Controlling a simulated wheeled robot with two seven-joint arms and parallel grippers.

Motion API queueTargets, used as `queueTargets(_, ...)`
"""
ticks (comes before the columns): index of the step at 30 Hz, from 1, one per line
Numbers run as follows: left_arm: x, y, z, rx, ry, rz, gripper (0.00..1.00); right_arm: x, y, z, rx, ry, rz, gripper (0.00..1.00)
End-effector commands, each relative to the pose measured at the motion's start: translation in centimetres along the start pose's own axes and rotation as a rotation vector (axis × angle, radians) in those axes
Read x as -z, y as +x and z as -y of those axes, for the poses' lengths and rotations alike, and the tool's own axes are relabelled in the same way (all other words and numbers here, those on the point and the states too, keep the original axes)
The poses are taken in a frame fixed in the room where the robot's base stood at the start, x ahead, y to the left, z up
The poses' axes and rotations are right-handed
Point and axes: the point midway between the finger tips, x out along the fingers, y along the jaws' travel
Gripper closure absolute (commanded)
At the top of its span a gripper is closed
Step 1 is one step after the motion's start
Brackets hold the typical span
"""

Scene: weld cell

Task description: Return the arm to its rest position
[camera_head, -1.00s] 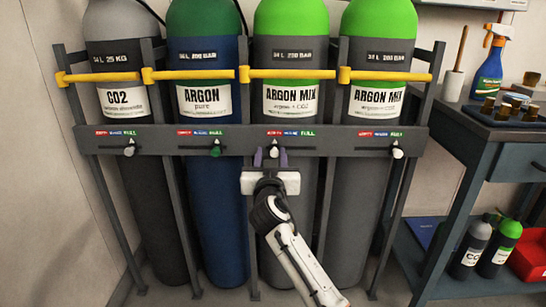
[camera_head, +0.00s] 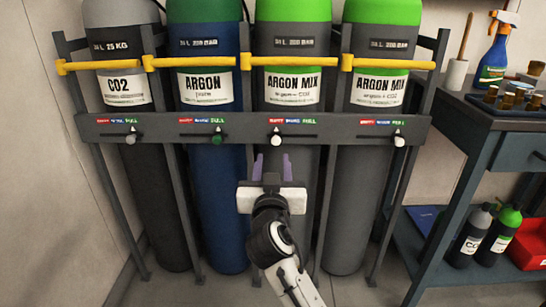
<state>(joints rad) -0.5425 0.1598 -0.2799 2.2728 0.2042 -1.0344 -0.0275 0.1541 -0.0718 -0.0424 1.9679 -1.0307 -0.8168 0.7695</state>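My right gripper (camera_head: 271,167) is in front of the third cylinder, labelled Argon Mix (camera_head: 293,88), below the rack's front bar (camera_head: 345,129). Its two purple fingers point up and stand apart with nothing between them. A gap shows between the fingertips and the white slider knob (camera_head: 277,141) above them. My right arm (camera_head: 290,277) comes in from the bottom. My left gripper is not in view.
The CO2 cylinder (camera_head: 123,88), the blue Argon cylinder (camera_head: 206,90) and another Argon Mix cylinder (camera_head: 379,90) stand behind yellow bars. A dark workbench (camera_head: 522,165) is at right, with a spray bottle (camera_head: 494,52) above and bottles and a red bin (camera_head: 530,243) below. Floor shows below the rack.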

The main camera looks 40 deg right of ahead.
Motion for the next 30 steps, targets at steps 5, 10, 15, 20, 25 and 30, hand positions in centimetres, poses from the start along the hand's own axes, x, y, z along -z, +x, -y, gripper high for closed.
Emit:
queueTargets(5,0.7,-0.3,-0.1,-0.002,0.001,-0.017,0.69,0.0,-0.3,0.0,0.000,0.000,0.001,0.62)
queueTargets(10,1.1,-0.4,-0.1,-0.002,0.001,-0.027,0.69,0.0,-0.2,0.0,0.000,0.000,0.001,0.62)
queueTargets(15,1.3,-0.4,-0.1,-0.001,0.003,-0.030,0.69,0.0,-0.2,0.0,0.000,0.000,0.000,0.62)
queueTargets(20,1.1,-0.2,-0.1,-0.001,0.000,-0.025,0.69,-1.7,-0.8,0.3,0.029,-0.018,0.040,0.62)
queueTargets(25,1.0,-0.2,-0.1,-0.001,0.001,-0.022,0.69,-9.6,-5.3,1.9,0.195,-0.100,0.244,0.62)
queueTargets(30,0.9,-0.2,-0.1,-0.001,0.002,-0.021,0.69,-18.6,-14.4,4.0,0.469,-0.200,0.512,0.62)
